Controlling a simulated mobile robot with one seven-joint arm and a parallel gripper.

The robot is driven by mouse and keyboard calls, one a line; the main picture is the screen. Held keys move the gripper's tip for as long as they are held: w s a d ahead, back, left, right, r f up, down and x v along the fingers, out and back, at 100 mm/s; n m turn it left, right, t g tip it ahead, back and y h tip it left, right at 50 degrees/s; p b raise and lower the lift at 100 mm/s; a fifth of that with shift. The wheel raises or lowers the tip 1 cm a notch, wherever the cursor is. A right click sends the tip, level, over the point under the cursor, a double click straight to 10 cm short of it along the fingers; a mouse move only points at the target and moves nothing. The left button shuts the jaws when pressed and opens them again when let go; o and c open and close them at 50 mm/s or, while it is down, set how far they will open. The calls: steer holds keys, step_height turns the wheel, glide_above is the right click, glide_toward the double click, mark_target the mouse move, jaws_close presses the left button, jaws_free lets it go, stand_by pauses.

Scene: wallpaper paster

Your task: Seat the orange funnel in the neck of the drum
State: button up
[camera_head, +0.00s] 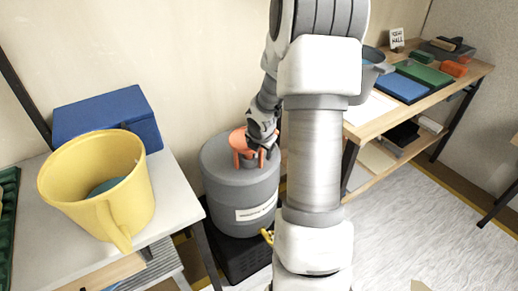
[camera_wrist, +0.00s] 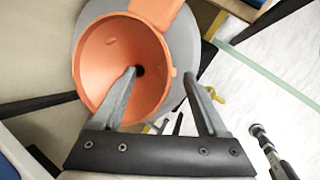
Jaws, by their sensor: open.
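The orange funnel (camera_head: 238,141) is on top of the grey drum (camera_head: 232,187), around the middle of its lid, and looks upright. In the wrist view I look into the funnel's bowl (camera_wrist: 100,62), with a dark hole at its bottom and an orange tab at the top. The drum's grey top (camera_wrist: 184,48) shows behind it. My gripper (camera_wrist: 160,73) is open. Its left finger overlaps the bowl and its right finger lies outside the rim, so the funnel's wall is between them. Contact is unclear. The spout and the drum's neck are mostly hidden.
A yellow bucket (camera_head: 75,200) and a blue box (camera_head: 112,115) stand on the table at left. A wooden bench (camera_head: 385,128) with blue and green trays is at right. The drum stands on a black base (camera_head: 240,255). A yellow tap (camera_wrist: 214,95) is low on the drum.

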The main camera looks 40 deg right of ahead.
steer(key=p+v, duration=1)
steer(key=v, duration=0.6)
steer(key=shift+r, duration=0.35)
steer(key=shift+a, duration=0.1)
